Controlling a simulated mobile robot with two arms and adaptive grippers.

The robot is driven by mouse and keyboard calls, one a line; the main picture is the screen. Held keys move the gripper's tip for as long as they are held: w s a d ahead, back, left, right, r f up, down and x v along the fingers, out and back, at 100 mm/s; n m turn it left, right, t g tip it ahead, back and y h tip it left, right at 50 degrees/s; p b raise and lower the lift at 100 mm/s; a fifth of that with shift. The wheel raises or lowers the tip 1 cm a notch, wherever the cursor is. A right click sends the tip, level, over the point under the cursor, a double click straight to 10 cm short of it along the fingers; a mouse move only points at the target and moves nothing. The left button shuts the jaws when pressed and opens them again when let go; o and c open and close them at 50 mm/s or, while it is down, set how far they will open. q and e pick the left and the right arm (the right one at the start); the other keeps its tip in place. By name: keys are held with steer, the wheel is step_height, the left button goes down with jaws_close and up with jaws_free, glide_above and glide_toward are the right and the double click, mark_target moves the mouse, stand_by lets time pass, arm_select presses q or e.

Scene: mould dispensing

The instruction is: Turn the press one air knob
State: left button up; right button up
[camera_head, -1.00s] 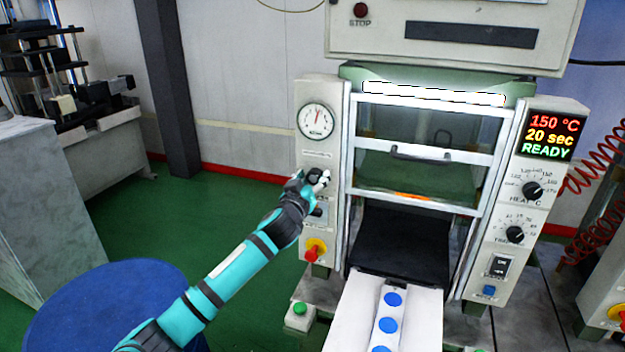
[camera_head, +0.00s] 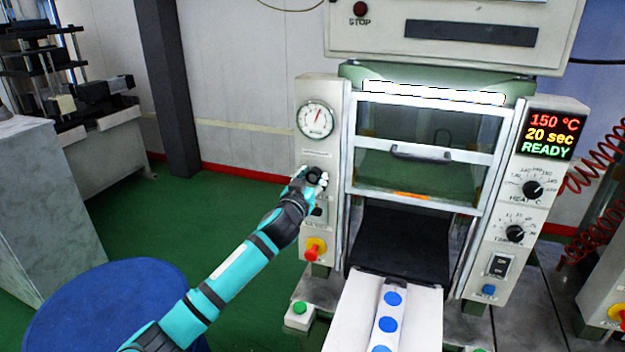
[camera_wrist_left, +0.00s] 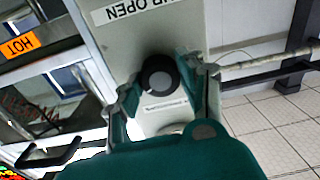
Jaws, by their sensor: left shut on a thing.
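The press's air knob (camera_head: 314,175) is a round black knob on the left panel (camera_head: 313,239), below the white pressure gauge (camera_head: 315,119). My left gripper (camera_head: 308,184) is at this knob and shut on it. In the left wrist view the black knob (camera_wrist_left: 158,75) with its grey centre sits between the two fingers of the left gripper (camera_wrist_left: 160,85). The gauge needle points up, leaning slightly right. The gripper and arm hide part of the panel around the knob. My right gripper does not show.
Below the knob is a red and yellow emergency button (camera_head: 315,249). The press door (camera_head: 418,153) with its black handle is just right of the panel. A display (camera_head: 549,135) reads 150 °C, 20 sec, READY. A blue round drum (camera_head: 110,305) stands at lower left.

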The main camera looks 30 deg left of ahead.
arm_select(q)
steer(key=m, duration=0.5)
steer(key=shift+m, duration=0.3)
stand_by(0.4)
steer(key=o, duration=1.2)
steer(key=shift+s+d, duration=0.1)
steer(key=shift+s, duration=0.15)
steer(key=v, duration=1.1)
steer(key=shift+s+f, duration=0.1)
steer(key=shift+s, duration=0.2)
